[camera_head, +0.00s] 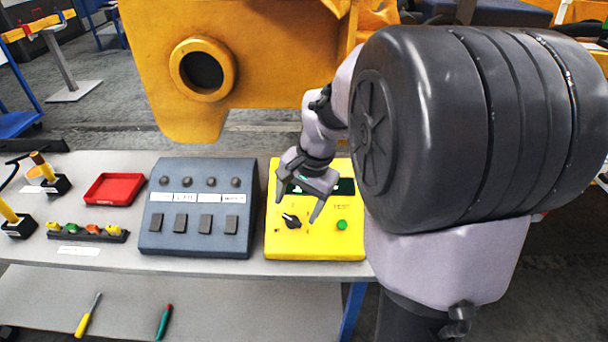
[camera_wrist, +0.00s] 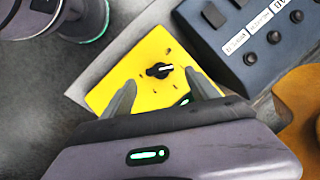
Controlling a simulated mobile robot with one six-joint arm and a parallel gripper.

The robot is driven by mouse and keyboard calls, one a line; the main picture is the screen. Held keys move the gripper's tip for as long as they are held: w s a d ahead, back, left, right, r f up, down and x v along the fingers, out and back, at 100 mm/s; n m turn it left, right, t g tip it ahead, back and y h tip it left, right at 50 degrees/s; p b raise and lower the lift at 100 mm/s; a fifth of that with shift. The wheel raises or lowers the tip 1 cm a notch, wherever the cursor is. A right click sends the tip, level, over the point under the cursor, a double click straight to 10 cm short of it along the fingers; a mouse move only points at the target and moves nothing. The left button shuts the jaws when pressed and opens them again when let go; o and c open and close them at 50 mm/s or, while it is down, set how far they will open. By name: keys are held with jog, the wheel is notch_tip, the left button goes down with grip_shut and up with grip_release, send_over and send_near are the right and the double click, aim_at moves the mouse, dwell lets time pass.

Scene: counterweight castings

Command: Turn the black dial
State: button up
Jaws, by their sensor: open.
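The black dial (camera_head: 291,221) is a small knob with a white pointer mark, on the front part of a yellow box (camera_head: 315,248). In the wrist view the dial (camera_wrist: 160,70) sits on the yellow face with small dark marks around it. My gripper (camera_head: 296,208) is open above the box. Its fingers stand apart on either side of the dial in the wrist view, with the dial beyond the fingertips (camera_wrist: 160,86). I see no contact with the dial. A green button (camera_head: 342,225) is to the right of the dial, and a dark display lies behind it, partly hidden by my gripper.
A blue-grey panel (camera_head: 200,245) with several knobs and switches stands left of the yellow box. A red tray (camera_head: 113,188) and a strip of coloured pieces (camera_head: 88,233) lie farther left on the grey bench (camera_head: 110,258). A large yellow casting (camera_head: 260,50) stands behind.

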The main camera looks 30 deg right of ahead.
jog(key=p+v, duration=0.4)
jog(key=v, duration=0.8)
jog(key=s+a+f+n+t+b, duration=0.1)
jog(key=s+a+n+b, duration=0.1)
jog(key=s+a+n, duration=0.2)
jog(key=s+a+f+n+t+b, duration=0.1)
jog(key=s+a+n+t, duration=0.1)
jog(key=s+a, duration=0.7)
jog(key=a+n, duration=0.1)
jog(key=a, duration=0.4)
jog(key=shift+s+n+y+b, duration=0.3)
jog(key=shift+s+n+b, duration=0.05)
jog(key=shift+n+b, duration=0.05)
